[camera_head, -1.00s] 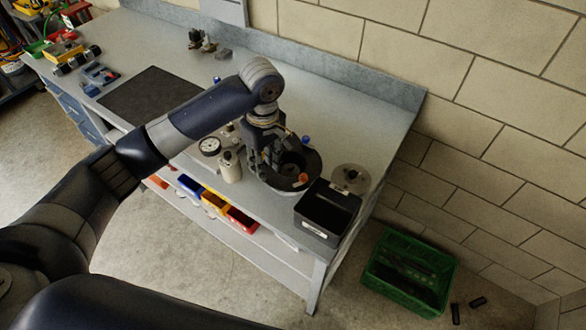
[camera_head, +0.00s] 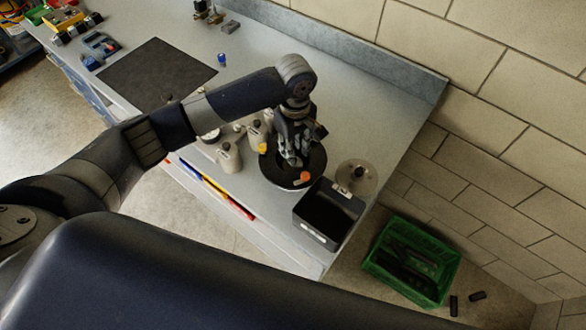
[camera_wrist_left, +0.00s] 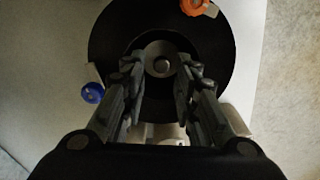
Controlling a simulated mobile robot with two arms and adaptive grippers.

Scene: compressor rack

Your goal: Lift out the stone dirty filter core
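The stone-grey filter core (camera_wrist_left: 161,64) shows in the left wrist view as a round top with a paler centre, inside the dark round housing (camera_wrist_left: 218,62). In the head view the housing (camera_head: 314,174) stands on the bench, and my gripper hides most of its inside. My left gripper (camera_head: 292,160) points down into the housing opening. In the left wrist view its two fingers (camera_wrist_left: 160,68) are apart, one on each side of the core. I cannot tell whether they touch it. My right gripper is not in view.
A black bin (camera_head: 328,212) and a round lid with a dark knob (camera_head: 356,176) are right of the housing. Pale bottles (camera_head: 229,157) stand close on its left. An orange knob (camera_wrist_left: 198,7) and a blue knob (camera_wrist_left: 93,93) sit at the housing rim. A green crate (camera_head: 410,262) is on the floor.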

